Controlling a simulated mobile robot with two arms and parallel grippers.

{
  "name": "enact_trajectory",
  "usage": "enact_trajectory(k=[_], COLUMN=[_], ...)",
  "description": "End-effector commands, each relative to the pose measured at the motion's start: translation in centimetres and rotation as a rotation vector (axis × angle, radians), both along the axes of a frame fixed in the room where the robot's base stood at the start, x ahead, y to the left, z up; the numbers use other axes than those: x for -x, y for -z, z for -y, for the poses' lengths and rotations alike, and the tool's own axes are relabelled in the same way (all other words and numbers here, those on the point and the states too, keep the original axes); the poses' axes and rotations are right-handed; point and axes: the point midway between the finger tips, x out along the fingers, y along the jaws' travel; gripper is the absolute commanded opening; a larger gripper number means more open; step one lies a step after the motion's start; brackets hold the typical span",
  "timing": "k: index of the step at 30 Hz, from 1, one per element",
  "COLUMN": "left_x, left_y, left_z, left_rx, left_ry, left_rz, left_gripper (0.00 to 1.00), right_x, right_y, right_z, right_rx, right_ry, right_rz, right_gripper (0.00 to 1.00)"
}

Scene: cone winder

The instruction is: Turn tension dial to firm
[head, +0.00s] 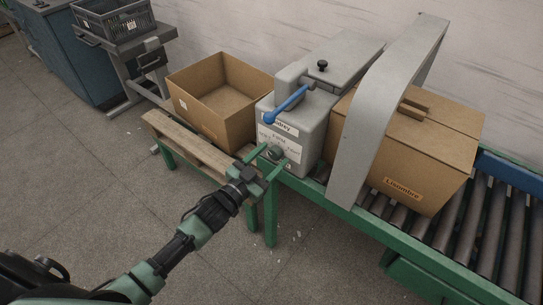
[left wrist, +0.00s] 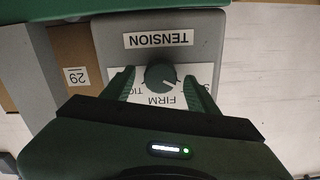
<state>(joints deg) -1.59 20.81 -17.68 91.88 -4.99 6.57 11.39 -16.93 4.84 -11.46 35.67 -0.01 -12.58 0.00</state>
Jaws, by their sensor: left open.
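The tension dial (left wrist: 160,77) is a dark round knob on the grey machine head (head: 312,125). In the left wrist view, which sees the panel upside down, it sits between the TENSION label (left wrist: 158,39) and a white scale plate with the word FIRM (left wrist: 160,101). A small pale mark on the dial appears to point to the lower right, between FIRM and a partly hidden word starting with S. My left gripper (head: 263,160) is open, one green finger on each side of the dial, with gaps visible in the left wrist view. My right gripper is out of view.
A blue lever (head: 288,104) sticks out above the panel. An open cardboard box (head: 205,113) stands to the left on a wooden-topped green stand. A grey arch (head: 365,125) and a closed carton (head: 415,150) are to the right on the roller conveyor (head: 480,215).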

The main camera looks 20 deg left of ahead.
Motion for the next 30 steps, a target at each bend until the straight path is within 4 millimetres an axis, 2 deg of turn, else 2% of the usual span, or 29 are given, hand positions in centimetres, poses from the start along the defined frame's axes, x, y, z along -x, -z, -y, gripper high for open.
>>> enact_trajectory(k=[10, 11, 15, 17, 30], left_x=[-0.59, -0.58, -0.58, -0.57, -0.56], left_y=[0.03, 0.03, 0.03, 0.02, 0.02], left_z=[0.21, 0.21, 0.20, 0.20, 0.22], left_rx=[0.000, 0.000, 0.000, 0.000, -0.090], left_ry=[0.000, 0.000, 0.000, 0.000, -0.001], left_rz=[-0.001, -0.001, -0.001, -0.001, 0.031], left_gripper=[0.59, 0.54, 0.15, 0.00, 0.00], right_x=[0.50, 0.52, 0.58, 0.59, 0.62], right_y=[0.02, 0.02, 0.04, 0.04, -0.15], right_z=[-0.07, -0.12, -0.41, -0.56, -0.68], right_rx=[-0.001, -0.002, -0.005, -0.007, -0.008], right_ry=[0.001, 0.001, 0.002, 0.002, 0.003], right_rz=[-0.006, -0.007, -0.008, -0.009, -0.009], right_gripper=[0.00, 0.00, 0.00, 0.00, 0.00])
